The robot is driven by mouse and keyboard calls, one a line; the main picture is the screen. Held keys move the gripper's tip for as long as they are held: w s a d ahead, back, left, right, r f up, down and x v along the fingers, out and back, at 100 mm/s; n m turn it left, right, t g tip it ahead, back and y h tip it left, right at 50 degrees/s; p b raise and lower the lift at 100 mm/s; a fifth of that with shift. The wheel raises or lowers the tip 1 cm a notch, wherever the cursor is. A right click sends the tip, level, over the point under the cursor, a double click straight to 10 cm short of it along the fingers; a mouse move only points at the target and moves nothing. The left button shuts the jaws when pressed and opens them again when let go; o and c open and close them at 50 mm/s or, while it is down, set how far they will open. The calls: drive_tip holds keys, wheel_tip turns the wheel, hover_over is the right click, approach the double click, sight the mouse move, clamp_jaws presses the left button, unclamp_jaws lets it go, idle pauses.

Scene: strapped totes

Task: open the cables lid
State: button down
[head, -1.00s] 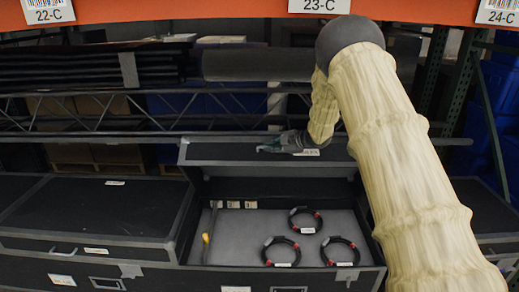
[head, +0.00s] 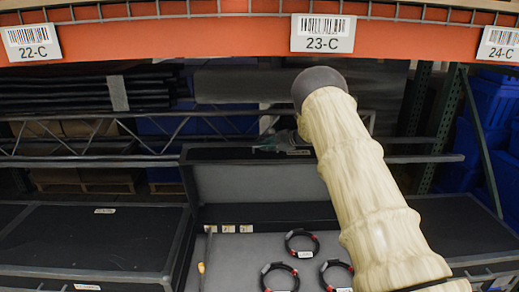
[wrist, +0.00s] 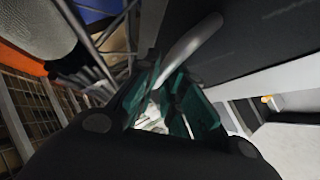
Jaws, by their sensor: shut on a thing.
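The cables lid (head: 222,154) is raised at the back of its black case, with its grey lining (head: 250,184) facing me. Three black cable coils with red bands lie in the open case: one (head: 301,243) behind, two (head: 280,278) in front. My gripper (head: 284,140) is at the lid's upper edge, partly hidden by my arm. In the wrist view, my gripper's teal fingers (wrist: 174,100) are shut around the curved grey handle (wrist: 192,36) on the lid's dark face (wrist: 250,35). The exact finger contact is hard to see.
A closed black case (head: 85,238) stands at the left, another (head: 458,225) at the right behind my arm. An orange beam (head: 190,38) with labels crosses above. A metal truss (head: 80,145) runs behind the lid. A yellow-handled tool (head: 202,268) lies in the open case.

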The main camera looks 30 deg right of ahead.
drive_tip(key=shift+w+d, duration=0.15)
drive_tip(key=shift+d, duration=0.15)
drive_tip(key=c, duration=1.5)
unclamp_jaws()
drive_tip(key=shift+a, duration=0.25)
drive_tip(key=shift+v, duration=3.8)
drive_tip(key=shift+w+d+r, duration=0.1)
